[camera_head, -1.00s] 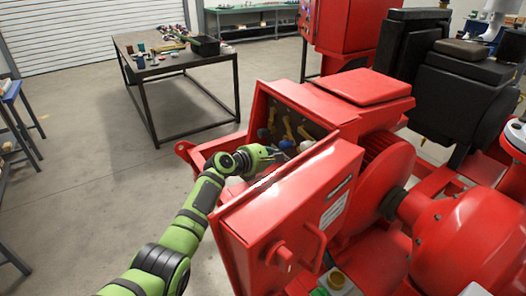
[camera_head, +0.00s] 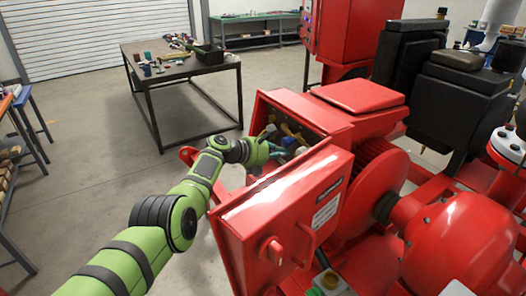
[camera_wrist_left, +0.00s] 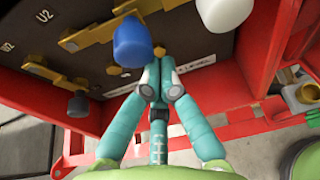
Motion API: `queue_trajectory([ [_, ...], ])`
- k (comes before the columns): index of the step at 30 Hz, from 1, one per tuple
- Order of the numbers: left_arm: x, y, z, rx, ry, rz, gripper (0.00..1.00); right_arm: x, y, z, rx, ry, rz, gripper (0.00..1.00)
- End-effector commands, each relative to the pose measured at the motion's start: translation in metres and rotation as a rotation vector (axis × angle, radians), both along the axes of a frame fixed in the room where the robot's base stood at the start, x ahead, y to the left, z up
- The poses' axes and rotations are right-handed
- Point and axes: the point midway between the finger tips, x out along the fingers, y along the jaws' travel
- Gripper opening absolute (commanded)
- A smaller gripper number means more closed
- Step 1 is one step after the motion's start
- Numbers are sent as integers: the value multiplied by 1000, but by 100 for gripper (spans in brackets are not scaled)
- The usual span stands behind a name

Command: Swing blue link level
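The blue link's rounded blue end (camera_wrist_left: 132,42) shows in the left wrist view, beside a brass strip on the dark panel (camera_wrist_left: 70,20). My left gripper (camera_wrist_left: 153,75) has its teal fingers drawn together at the tips, just below and right of the blue end. Whether they touch it I cannot tell. Nothing shows between the tips. In the head view my left gripper (camera_head: 280,151) reaches into the open red terminal box (camera_head: 258,108). The links inside are small and partly hidden there. My right gripper is not in view.
The open red door (camera_head: 285,215) stands in front of the box interior. The red motor (camera_head: 380,165) lies to the right. A dark workbench (camera_head: 175,70) stands behind on clear floor.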

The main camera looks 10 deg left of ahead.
Motion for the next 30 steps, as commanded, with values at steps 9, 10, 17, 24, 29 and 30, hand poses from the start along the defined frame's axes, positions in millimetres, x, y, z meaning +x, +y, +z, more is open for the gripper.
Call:
queue_trajectory([
  [9,1,1,5,1,-1,-1,0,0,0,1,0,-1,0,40],
  [10,1,1,5,1,-1,-1,0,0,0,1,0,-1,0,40],
  [17,1,1,5,1,-1,-1,0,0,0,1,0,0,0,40],
  [24,1,1,6,2,-2,0,0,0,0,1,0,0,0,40],
  [29,0,1,8,2,-2,0,0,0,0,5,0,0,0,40],
  [30,0,2,10,2,-2,0,0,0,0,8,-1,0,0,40],
])
